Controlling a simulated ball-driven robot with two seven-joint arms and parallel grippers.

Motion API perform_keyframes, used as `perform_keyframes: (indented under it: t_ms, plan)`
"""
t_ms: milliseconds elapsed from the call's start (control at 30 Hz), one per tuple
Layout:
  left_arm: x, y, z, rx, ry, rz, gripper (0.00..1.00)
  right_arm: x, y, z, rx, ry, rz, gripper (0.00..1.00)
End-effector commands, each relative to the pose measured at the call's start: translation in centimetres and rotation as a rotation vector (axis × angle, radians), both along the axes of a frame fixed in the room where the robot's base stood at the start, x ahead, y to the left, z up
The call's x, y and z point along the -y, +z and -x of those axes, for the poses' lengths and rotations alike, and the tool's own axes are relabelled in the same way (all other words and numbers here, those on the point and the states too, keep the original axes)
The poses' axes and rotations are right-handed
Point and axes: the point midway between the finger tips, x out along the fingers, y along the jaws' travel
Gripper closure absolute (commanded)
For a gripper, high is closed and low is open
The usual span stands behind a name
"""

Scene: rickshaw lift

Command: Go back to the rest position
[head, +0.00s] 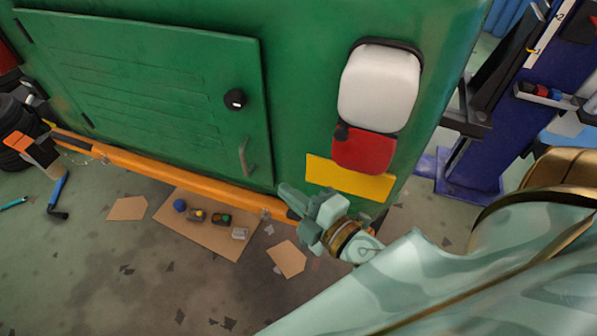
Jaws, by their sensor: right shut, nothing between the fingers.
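My right gripper (292,197) is shut and empty. It shows low in the middle of the head view, in front of the lower edge of the green vehicle (290,70). Its tip overlaps the orange bumper bar (170,172) near that bar's right end; I cannot tell whether they touch. My right arm comes in from the lower right corner. My left gripper is out of the view.
The vehicle has a door handle (245,158), a white and red lamp (378,90) and a yellow plate (349,179). Cardboard (178,222) with small parts lies on the floor. A blue lift post (470,165) stands right; tires (15,120) lie left.

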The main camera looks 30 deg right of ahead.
Motion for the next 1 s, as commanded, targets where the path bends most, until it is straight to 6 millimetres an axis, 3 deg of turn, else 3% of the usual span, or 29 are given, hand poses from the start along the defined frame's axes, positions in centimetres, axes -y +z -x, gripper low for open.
perform_keyframes:
  t_ms: [200,533,567,667,767,800,867,1000]
  plan:
    - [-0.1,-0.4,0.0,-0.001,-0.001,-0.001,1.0,0.3,0.1,2.1,0.001,0.002,0.0,1.0]
    - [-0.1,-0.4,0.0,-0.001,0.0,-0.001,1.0,0.3,0.2,2.3,-0.011,-0.003,-0.048,1.0]
    - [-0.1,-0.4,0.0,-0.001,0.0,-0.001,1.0,0.4,-0.6,2.3,-0.041,-0.01,-0.087,1.0]
    - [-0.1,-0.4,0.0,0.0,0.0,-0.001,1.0,0.7,-5.9,3.2,-0.18,-0.036,-0.171,1.0]
    - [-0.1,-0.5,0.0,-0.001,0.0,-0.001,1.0,1.3,-14.0,5.3,-0.379,-0.095,-0.261,1.0]
    - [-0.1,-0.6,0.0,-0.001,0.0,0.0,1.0,1.7,-17.5,6.5,-0.463,-0.127,-0.299,1.0]
    - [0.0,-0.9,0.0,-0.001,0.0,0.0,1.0,2.3,-22.7,8.6,-0.586,-0.185,-0.352,1.0]
    - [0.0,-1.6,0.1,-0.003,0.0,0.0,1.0,4.1,-33.9,14.8,-0.862,-0.353,-0.458,1.0]
